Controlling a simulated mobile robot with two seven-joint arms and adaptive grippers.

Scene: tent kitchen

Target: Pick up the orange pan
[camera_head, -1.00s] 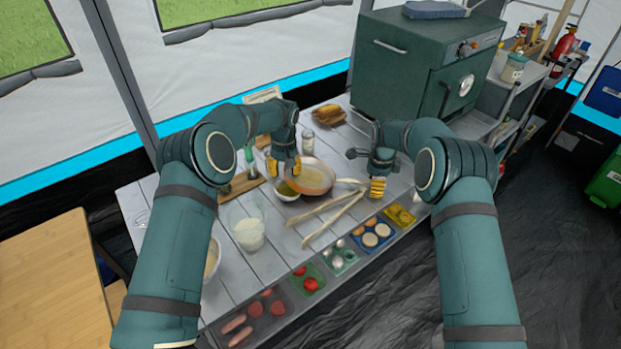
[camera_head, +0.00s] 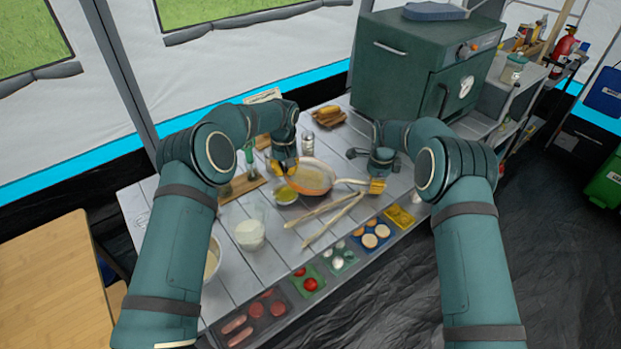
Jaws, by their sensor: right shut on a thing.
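The orange pan (camera_head: 314,178) is at the middle of the grey table, with its pale handle (camera_head: 348,182) pointing right. My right gripper (camera_head: 377,186), with yellow fingertips, is shut on the handle's end. The pan appears slightly raised over the table, but its underside is hidden. My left gripper (camera_head: 285,166) is beside the pan's left rim, close to it. Its fingers are small and partly hidden, so I cannot tell whether they are open, or whether they touch the rim.
A small bowl (camera_head: 285,195) is just left of the pan. Wooden tongs (camera_head: 325,216) lie in front. A glass jar (camera_head: 248,234), a shaker (camera_head: 308,142) and food trays (camera_head: 340,260) along the front edge surround it. A green oven (camera_head: 420,70) stands behind right.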

